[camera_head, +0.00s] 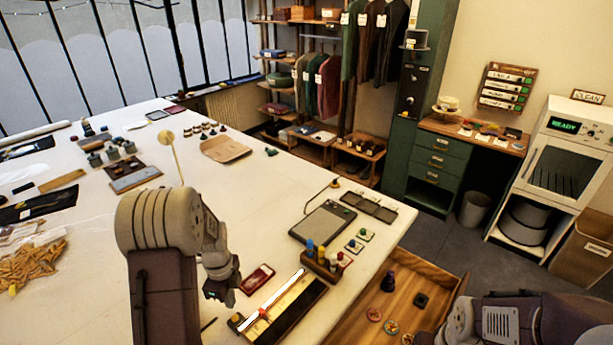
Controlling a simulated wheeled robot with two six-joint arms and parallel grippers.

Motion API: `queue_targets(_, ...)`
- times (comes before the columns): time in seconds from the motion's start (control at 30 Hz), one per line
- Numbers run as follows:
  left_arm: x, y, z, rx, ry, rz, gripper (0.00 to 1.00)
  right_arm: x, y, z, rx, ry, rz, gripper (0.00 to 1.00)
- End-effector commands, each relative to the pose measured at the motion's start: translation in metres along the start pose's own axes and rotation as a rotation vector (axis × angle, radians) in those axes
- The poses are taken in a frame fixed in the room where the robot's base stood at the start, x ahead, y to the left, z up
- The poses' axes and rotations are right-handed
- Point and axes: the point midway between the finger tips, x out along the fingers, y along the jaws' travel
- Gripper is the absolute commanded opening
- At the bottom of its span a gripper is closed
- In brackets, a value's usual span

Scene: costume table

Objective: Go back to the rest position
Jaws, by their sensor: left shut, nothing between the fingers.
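My left arm comes up from the bottom left, in front of the white table (215,215). My left gripper (221,295) points down over the table near its front edge. It is shut with nothing between its fingers. It is just left of a small dark red tray (257,279) and a long dark case with a bright strip (285,310). My right arm shows only in part at the bottom right corner, and its gripper is outside the picture.
A rack of colored bottles (325,262) and a grey pad (322,222) stand to the right. An open wooden drawer (395,300) holds small round pieces. A thin post with a round top (168,137) rises behind my left arm. The table's middle is mostly clear.

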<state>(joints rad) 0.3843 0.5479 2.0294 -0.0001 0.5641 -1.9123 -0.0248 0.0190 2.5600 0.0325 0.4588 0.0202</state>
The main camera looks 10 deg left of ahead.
Motion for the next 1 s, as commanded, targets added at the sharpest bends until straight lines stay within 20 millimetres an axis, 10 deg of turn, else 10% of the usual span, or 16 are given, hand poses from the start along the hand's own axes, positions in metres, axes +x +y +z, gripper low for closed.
queue_targets(0.2, -0.01, -0.01, -0.072, 0.173, -0.022, -0.111, 0.0, 0.043, 0.001, 0.004, 0.0, 0.0, 0.0, 0.76)
queue_targets(0.4, -0.011, 0.048, -0.127, -0.357, 0.041, -0.137, 0.0, 0.062, 0.001, 0.006, 0.0, 0.0, 0.0, 0.76)
queue_targets(0.7, 0.002, 0.097, -0.133, -1.327, 0.082, -0.068, 0.0, 0.061, 0.001, 0.006, 0.0, 0.0, 0.0, 0.76)
queue_targets(1.0, 0.002, 0.095, -0.133, -1.554, 0.097, -0.064, 0.0, 0.061, 0.001, 0.006, 0.0, 0.0, 0.0, 0.76)
